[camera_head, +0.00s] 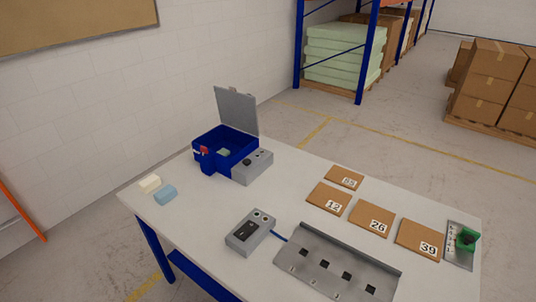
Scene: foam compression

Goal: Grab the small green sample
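A small pale green block (224,153) lies inside the open blue box (210,161), on its floor; the box walls partly hide it. The box's grey lid (237,111) stands raised at the back. A darker green object (467,239) sits on a grey marked plate (459,257) at the table's right end; its exact shape is too small to tell. A cream block (149,183) and a light blue block (166,195) lie side by side at the table's left end. My gripper is not in view.
The white table (290,185) also holds several numbered brown boards (328,197), a grey control box (251,232) and a long grey tray (330,266) with dark square spots. Clear tabletop lies between the blue box and the boards. Shelving (299,50) and stacked cartons (490,85) stand behind.

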